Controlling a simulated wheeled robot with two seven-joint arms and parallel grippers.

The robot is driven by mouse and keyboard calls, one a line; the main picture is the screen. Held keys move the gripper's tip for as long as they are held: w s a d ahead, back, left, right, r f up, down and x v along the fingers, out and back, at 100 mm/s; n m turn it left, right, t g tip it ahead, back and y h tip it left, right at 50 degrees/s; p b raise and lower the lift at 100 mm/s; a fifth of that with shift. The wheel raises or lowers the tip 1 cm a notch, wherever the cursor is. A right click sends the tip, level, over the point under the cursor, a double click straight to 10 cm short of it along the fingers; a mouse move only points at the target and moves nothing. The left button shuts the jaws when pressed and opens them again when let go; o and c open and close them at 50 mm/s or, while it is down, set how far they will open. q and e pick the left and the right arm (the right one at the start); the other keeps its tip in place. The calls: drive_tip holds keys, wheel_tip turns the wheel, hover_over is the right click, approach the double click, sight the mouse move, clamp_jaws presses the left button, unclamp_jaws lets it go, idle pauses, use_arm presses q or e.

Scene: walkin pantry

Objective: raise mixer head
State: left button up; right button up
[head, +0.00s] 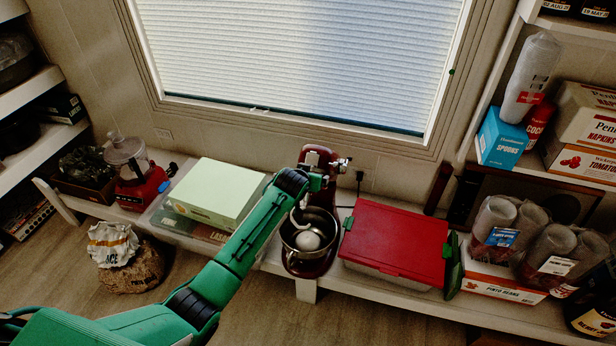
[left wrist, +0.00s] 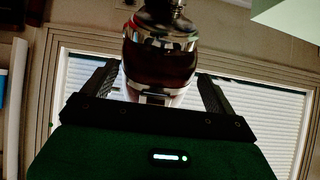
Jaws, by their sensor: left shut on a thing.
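The mixer head (head: 318,156) appears tilted up, leaving much of the bowl open to view. My left gripper (head: 322,180) reaches the mixer head from the left and is shut on it; the head's exact angle is partly hidden by my arm. In the left wrist view, the two dark fingers stand on either side of the red and chrome mixer head (left wrist: 160,62). My right gripper is not in view.
A red-lidded box (head: 395,240) sits close right of the mixer. A food processor (head: 135,172) stands further left. The window (head: 300,60) is behind. The floor in front is mostly clear.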

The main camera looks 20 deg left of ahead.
use_arm(q)
drive_tip(key=shift+r, duration=0.2)
drive_tip(key=o, duration=1.1)
drive_tip(key=p+v, duration=0.1)
drive_tip(key=v, duration=1.2)
drive_tip(key=shift+s+r, duration=0.25)
drive_tip(key=shift+s, duration=0.05)
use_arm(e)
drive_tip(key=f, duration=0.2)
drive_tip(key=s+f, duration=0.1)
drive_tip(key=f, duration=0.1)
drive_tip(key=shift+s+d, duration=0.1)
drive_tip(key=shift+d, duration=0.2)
